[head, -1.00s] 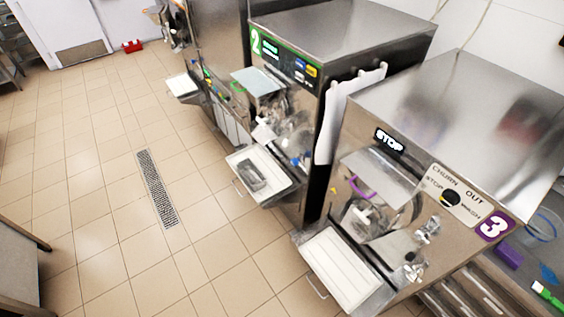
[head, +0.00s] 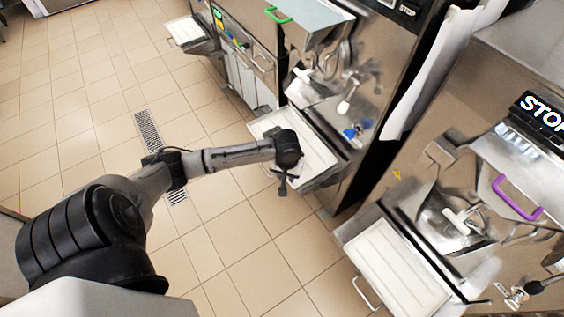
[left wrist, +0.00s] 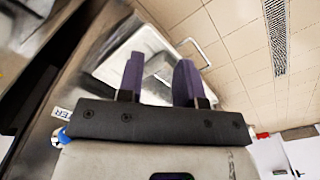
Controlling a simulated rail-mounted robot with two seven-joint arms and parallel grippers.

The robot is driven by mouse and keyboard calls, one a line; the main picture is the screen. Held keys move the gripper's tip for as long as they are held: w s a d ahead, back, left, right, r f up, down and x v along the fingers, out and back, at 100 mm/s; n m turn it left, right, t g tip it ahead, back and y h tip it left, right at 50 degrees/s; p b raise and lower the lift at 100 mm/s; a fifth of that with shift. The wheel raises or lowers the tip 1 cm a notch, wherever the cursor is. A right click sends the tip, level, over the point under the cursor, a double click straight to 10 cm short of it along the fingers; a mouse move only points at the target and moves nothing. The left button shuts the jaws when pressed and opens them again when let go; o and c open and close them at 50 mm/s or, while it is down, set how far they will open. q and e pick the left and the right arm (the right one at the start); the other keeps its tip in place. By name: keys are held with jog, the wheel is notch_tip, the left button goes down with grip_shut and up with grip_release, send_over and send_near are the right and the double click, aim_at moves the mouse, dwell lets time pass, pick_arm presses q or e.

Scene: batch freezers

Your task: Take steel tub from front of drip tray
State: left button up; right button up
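The drip tray (head: 312,158) under machine 2 is a white shallow tray. It also shows in the left wrist view (left wrist: 115,58). The steel tub (left wrist: 160,68) is a small grey tub seen on this tray, in the gap between my fingers. In the head view my gripper hides it. My left gripper (head: 283,183) is above the tray. Its purple fingers stand apart in the left wrist view (left wrist: 160,60), pointing at the tub. I cannot tell how far the fingertips are from the tub. My right gripper is not in view.
Machine 2's steel front (head: 345,85), with its spout and blue-tipped tap, stands close behind the tray. Machine 3's drip tray (head: 390,265) is at the lower right. Another tray (head: 185,33) is at the far left. The tiled floor with a drain grate (head: 148,130) is clear.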

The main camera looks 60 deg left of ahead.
pick_arm(q)
jog(key=w+a+n+b, duration=0.3)
jog(key=a+n+b, duration=0.2)
jog(key=a, duration=0.4)
jog(key=w+a+n+b, duration=0.3)
jog(key=a+n+b, duration=0.2)
jog(key=a, duration=0.4)
jog(key=shift+a+f+b, duration=0.15)
jog(key=shift+f+b, duration=0.95)
jog(key=shift+f, duration=2.25)
jog(key=shift+a+f+b, duration=0.15)
jog(key=shift+f+b, duration=0.9)
jog(key=shift+f, duration=2.25)
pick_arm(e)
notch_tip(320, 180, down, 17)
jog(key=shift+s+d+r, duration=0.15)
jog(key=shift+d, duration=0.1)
pick_arm(q)
jog(key=shift+c, duration=0.5)
grip_shut()
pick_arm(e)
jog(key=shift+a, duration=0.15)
